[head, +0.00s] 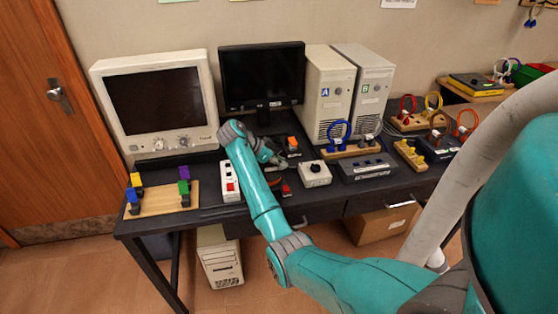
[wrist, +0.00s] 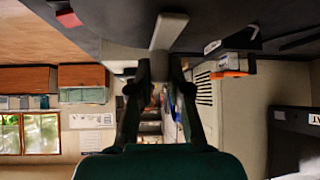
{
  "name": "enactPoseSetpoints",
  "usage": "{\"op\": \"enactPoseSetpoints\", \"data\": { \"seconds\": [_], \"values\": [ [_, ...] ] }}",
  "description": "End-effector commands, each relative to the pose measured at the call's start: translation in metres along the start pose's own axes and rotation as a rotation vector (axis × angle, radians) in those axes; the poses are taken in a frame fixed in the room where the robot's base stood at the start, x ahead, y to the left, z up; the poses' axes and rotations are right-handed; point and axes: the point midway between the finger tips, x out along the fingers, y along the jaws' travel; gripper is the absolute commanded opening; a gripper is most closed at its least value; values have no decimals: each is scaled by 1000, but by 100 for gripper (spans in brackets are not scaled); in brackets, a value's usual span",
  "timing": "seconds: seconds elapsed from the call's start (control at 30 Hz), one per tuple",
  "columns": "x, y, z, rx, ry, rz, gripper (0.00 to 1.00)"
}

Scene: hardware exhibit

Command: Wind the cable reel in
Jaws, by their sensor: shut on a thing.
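My gripper (head: 273,158) is low over the dark desk (head: 320,198), in front of the black monitor. In the wrist view its two dark fingers (wrist: 165,62) close around the end of a pale grey bar (wrist: 168,30), which looks like a handle. The bar runs from the fingertips toward the desk surface. I cannot make out a whole cable reel; my arm and gripper hide part of that spot. A small orange-topped dark block (head: 292,143) stands just right of the gripper, apart from it. An orange piece also shows in the wrist view (wrist: 232,63).
Left of my arm are a white switch box (head: 229,188), a wooden board (head: 165,200) with coloured blocks and an old beige monitor (head: 155,100). Right are a white knob box (head: 314,174), a dark switch panel (head: 362,168) and two computer towers (head: 330,90). Little desk is free around the gripper.

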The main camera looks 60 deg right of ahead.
Motion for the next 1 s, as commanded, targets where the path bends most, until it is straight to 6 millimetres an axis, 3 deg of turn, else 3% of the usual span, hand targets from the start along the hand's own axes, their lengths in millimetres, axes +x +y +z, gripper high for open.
{"op": "enactPoseSetpoints", "data": {
  "seconds": [0.4, 0.9, 0.93, 1.0],
  "values": [
    [0, 7, 3, 115, -2, 119, 0],
    [0, 8, 4, 127, -3, 132, 0],
    [0, 8, 4, 127, -3, 132, 20],
    [0, 8, 4, 127, -2, 132, 37]
  ]
}}
